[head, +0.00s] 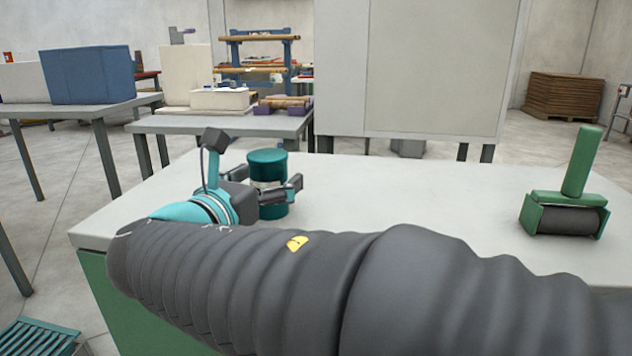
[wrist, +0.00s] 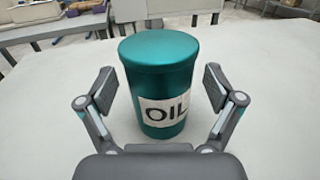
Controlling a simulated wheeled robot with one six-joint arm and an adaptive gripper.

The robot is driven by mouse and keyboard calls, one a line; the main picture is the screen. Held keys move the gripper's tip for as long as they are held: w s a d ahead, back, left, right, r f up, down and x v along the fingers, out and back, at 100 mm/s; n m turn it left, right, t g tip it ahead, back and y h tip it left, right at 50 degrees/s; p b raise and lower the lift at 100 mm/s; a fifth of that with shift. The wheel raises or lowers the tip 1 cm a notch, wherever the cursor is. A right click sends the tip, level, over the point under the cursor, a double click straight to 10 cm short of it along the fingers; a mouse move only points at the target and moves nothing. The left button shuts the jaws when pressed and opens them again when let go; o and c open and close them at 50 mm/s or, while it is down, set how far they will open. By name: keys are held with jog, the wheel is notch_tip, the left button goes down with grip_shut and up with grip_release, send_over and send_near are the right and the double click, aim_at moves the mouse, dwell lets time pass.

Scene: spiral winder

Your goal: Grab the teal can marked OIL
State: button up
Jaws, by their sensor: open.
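The teal can (head: 267,163) stands upright on the light-topped table (head: 400,185), left of its middle. In the wrist view the can (wrist: 160,75) shows its white label reading OIL, facing me. My gripper (head: 278,188) is open and low over the table at the can. In the wrist view my gripper's fingers (wrist: 160,92) are spread, one on each side of the can, with a visible gap on both sides. In the head view a finger and my arm hide part of the can's lower body.
A green-handled roller (head: 568,215) stands on the same table at the right, well clear of the can. The tabletop between them is bare. Behind are a grey table (head: 225,124) with boxes and rolls, and a large pale cabinet (head: 430,70).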

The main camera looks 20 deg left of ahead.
jog(key=shift+w, duration=0.1)
jog(key=shift+c, duration=0.2)
jog(key=c, duration=1.4)
jog(key=shift+r, duration=0.1)
